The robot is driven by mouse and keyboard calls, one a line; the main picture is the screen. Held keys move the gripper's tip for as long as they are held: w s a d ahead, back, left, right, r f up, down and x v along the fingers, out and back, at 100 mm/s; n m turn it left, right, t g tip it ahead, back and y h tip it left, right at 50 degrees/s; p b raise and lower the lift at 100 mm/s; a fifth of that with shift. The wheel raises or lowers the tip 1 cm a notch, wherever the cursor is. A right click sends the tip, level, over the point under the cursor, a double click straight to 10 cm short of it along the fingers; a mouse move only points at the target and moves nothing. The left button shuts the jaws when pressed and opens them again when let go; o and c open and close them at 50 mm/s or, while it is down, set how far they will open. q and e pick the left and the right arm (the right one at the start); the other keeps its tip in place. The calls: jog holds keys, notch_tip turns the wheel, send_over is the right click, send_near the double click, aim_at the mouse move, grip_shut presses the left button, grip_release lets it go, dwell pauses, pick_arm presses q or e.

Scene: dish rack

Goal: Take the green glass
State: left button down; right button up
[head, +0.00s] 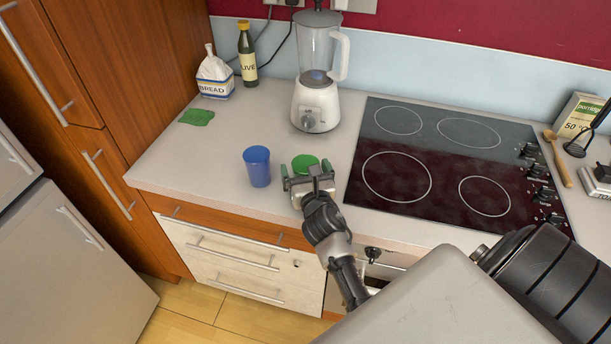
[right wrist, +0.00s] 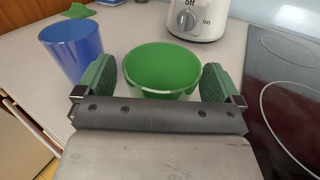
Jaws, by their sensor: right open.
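The green glass (head: 306,163) stands upright on the counter, left of the cooktop, partly hidden by my right gripper (head: 305,180) in the head view. In the right wrist view the green glass (right wrist: 161,72) shows its open rim between the two green finger pads of my right gripper (right wrist: 157,85). The gripper is open, with a pad on either side of the glass and small gaps showing. The lower part of the glass is hidden by the gripper body. My left gripper is not in view.
A blue cup (head: 257,167) stands just left of the green glass. A blender (head: 316,95) stands behind, and the black cooktop (head: 440,160) lies to the right. A green cloth (head: 197,117), bread bag (head: 215,76) and bottle (head: 247,55) are at the back left.

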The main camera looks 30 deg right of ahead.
jog(key=shift+c, duration=0.5)
jog(key=c, duration=0.9)
jog(key=shift+c, duration=0.5)
jog(key=shift+r, duration=0.15)
